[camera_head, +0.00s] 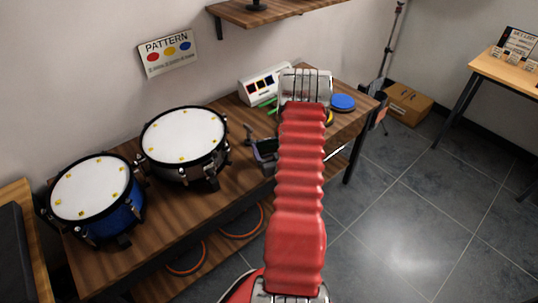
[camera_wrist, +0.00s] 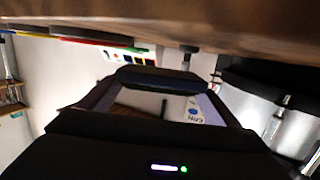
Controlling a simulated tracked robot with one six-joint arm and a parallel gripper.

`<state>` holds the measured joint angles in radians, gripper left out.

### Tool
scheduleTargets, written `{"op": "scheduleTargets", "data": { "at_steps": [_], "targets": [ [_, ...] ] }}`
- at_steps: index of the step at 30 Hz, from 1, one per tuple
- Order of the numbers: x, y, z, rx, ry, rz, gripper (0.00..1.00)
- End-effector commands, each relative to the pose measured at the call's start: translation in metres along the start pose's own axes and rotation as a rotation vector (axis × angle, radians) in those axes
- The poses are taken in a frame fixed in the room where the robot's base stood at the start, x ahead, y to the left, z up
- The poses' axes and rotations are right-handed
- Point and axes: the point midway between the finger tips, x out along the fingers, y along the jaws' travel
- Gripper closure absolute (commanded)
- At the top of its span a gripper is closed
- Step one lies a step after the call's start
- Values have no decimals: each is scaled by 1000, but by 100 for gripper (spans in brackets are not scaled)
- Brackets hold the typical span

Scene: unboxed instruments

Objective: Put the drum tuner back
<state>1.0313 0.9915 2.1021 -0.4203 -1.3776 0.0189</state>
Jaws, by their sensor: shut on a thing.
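My gripper (camera_head: 265,151) is low over the bench, between the grey drum and the white box with coloured pads. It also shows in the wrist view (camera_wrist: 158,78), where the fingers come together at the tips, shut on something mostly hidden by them. A small dark T-shaped thing (camera_head: 249,132), which looks like the drum tuner, shows just left of the fingers in the head view. A short dark stem also shows between the fingers in the wrist view. The exact contact cannot be made out.
A grey drum (camera_head: 184,140) and a blue drum (camera_head: 97,194) stand left on the wooden bench (camera_head: 160,222). The white box (camera_head: 263,85), green sticks and a blue disc (camera_head: 342,102) are at its right end. A pattern sign (camera_head: 167,53) hangs on the wall.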

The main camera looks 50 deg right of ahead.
Motion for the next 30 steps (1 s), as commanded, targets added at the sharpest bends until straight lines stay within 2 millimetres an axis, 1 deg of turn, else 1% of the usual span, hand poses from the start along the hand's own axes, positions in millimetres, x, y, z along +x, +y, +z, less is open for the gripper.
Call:
{"op": "scheduleTargets", "data": {
  "at_steps": [5, 12, 15, 27, 28, 30],
  "targets": [
    [1, 0, 8, 1, -1, 0, 41],
    [5, 0, 34, 2, -2, 1, 41],
    [6, 1, 40, 1, 0, 1, 41],
    [6, 1, 43, 1, 0, 2, 41],
    [6, 1, 44, 1, 0, 2, 15],
    [6, 1, 43, 0, 0, 2, 10]
  ]
}}
